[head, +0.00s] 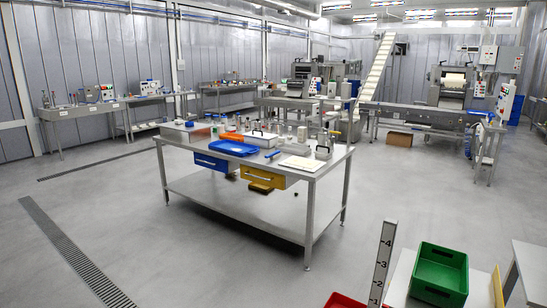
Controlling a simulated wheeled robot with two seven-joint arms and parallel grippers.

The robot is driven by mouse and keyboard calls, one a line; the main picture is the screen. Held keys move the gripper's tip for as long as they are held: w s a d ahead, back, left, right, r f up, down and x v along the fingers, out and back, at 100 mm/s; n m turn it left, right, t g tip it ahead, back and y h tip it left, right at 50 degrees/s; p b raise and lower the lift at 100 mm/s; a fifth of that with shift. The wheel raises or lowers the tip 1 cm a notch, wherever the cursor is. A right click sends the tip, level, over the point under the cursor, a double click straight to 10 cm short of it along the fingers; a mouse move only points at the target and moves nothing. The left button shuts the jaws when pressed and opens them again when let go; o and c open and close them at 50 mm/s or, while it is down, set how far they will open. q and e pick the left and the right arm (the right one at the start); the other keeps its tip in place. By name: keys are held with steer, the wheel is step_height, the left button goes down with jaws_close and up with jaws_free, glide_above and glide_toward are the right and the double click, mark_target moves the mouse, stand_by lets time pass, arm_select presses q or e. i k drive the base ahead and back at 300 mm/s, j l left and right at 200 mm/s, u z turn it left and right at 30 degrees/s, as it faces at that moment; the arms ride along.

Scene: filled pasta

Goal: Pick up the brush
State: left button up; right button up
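I cannot clearly make out the brush from this distance. Many small items stand on the steel table (310,172) in the middle of the room. A small blue item (272,154) lies near the table's front edge, and a small yellow-topped item (334,132) is at its right end; either could be a brush, but both are too small to tell. Neither of my grippers is in view.
The table carries a blue tray (234,147) and a pale board (302,163); blue (211,162) and yellow (262,177) drawers hang below. A green crate (440,272) is at lower right. Floor drains (70,250) run at left. The floor around the table is mostly clear.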

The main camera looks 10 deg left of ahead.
mark_target(277, 153)
steer(key=i+j+u, duration=0.25)
steer(key=i, duration=0.25)
steer(key=i+u, duration=0.25)
steer(key=i, duration=0.25)
